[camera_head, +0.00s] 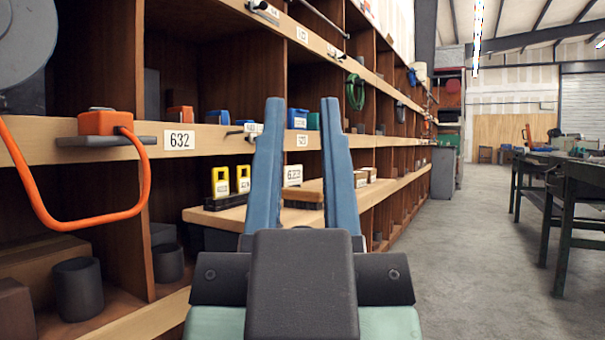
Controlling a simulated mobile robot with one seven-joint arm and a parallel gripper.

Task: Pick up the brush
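My gripper (302,102) points forward and up in the middle of the view. Its two long blue fingers stand apart with nothing between them, so it is open. A wooden block with a dark underside, which looks like the brush (304,192), lies on the shelf counter beyond the fingers. It shows in the gap between them, and the right finger hides part of it. I cannot make out bristles clearly. The gripper is not touching it.
Two yellow-handled tools (221,182) stand on the counter (212,215) to the left, near a white label. An orange clamp with a looping hose (105,123) is on the near shelf at left. A concrete aisle (470,260) is clear at right, with green workbenches (575,185) beyond.

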